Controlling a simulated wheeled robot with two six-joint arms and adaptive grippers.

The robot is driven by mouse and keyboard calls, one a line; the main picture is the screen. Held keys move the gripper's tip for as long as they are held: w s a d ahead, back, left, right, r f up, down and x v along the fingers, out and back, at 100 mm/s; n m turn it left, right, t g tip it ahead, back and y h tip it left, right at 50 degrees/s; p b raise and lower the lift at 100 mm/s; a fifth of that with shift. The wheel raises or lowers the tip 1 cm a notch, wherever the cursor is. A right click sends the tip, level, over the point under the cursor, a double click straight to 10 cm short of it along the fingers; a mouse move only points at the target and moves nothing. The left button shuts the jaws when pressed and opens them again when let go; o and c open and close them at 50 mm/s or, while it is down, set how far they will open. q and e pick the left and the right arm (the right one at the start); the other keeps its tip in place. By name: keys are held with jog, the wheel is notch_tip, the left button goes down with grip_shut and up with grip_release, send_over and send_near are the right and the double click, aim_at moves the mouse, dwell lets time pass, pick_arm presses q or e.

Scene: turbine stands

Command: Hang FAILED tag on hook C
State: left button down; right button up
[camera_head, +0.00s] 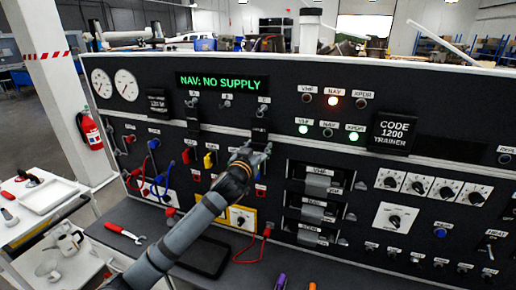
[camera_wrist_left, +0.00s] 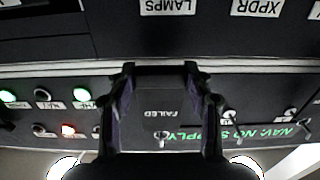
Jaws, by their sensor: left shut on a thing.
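My left gripper (camera_head: 258,152) reaches up to the black panel from below and is shut on the black FAILED tag (camera_head: 259,131). In the left wrist view, which is upside down, the tag (camera_wrist_left: 162,100) sits between the two fingers (camera_wrist_left: 163,100) with its lettering showing. Hook C (camera_head: 263,108) is just above the tag, below the green display; it also shows in the wrist view (camera_wrist_left: 162,135) close to the tag's edge. I cannot tell whether the tag touches the hook. Hook B (camera_head: 226,104) looks empty. My right gripper is out of view.
The display (camera_head: 219,82) reads NAV: NO SUPPLY. Red and yellow switch guards (camera_head: 210,159) and cables are left of my arm. A red-handled tool (camera_head: 124,232) and a dark tablet-like slab (camera_head: 203,257) lie on the bench.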

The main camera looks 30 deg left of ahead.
pick_arm(q)
jog(key=shift+w, duration=0.15)
jog(key=shift+c, duration=2.3)
grip_release()
jog(key=shift+o, duration=0.7)
